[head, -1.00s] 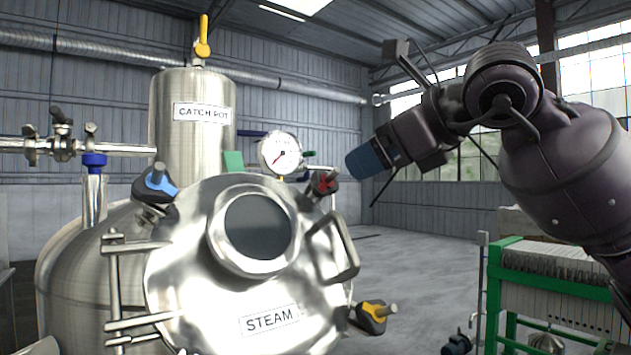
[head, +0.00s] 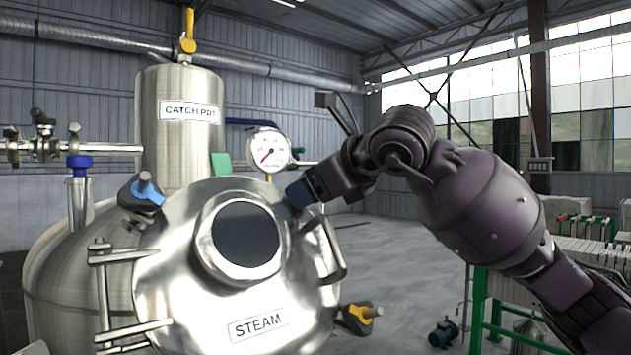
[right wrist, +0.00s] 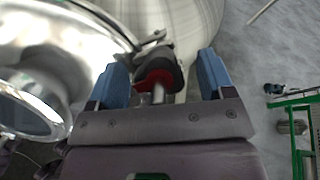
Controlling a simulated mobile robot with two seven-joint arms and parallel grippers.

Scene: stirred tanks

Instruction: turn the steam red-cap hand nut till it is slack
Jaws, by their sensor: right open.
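The steam tank's round steel lid (head: 170,265) carries a STEAM label and a dark sight glass. The red-cap hand nut (right wrist: 158,76) shows in the right wrist view, dark with a red cap and a steel stud, at the lid's rim. My right gripper (right wrist: 163,75) is open, with one blue finger on each side of the nut; I cannot tell whether they touch it. In the head view my right gripper (head: 300,193) is at the lid's upper right and hides the red-cap nut. My left gripper is not in view.
A blue-cap nut (head: 142,192) is at the lid's upper left and a yellow-cap nut (head: 358,318) at its lower right. A bent handle (head: 332,250) stands out from the lid's right side. A pressure gauge (head: 268,150) and the catch pot (head: 178,140) are behind.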

